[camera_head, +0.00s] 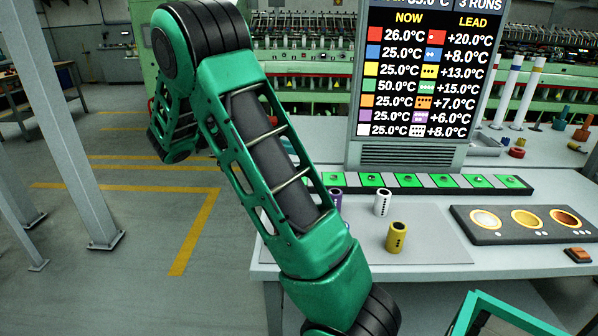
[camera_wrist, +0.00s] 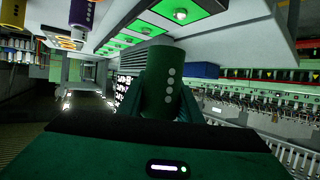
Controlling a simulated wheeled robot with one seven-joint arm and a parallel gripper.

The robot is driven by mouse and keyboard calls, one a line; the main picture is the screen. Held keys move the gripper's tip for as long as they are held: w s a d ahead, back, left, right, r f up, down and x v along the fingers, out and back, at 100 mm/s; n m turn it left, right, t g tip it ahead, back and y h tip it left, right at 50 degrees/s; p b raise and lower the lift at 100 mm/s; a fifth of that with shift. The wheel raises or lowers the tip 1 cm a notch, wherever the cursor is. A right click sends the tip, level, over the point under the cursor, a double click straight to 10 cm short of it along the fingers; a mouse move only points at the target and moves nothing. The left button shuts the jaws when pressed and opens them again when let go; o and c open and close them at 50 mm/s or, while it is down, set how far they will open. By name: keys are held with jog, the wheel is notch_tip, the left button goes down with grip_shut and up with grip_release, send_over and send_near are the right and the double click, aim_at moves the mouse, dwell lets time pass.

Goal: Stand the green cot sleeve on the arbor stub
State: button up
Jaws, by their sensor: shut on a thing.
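The green cot sleeve (camera_wrist: 158,85), a dark green cylinder with white dots down its side, is between the fingers of my gripper (camera_wrist: 163,108) in the wrist view. My gripper is shut on it. In the head view my arm crosses the picture, and neither the gripper nor the green sleeve shows. A long strip (camera_head: 345,181) of green and grey squares lies at the foot of the display. Small round pieces sit on its green squares, and one shows in the wrist view (camera_wrist: 180,14). I cannot tell which, if any, is the arbor stub.
White (camera_head: 382,203), yellow (camera_head: 396,237) and purple (camera_head: 335,198) sleeves stand on the bench, near my arm. A dark plate (camera_head: 492,236) with three round pads lies right. The display (camera_head: 418,70) lists green at 50.0°C, lead +15.0°C. A pillar (camera_head: 75,130) stands left.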

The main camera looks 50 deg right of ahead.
jog(key=d+f, duration=0.1)
jog(key=d, duration=0.2)
jog(key=d+f, duration=0.2)
jog(key=d, duration=0.1)
jog(key=d+f, duration=0.2)
jog(key=d, duration=0.1)
jog(key=shift+s+f, duration=0.15)
jog(key=shift+f, duration=0.05)
notch_tip(320, 180, down, 4)
jog(key=shift+f, duration=0.1)
jog(key=shift+f, duration=0.15)
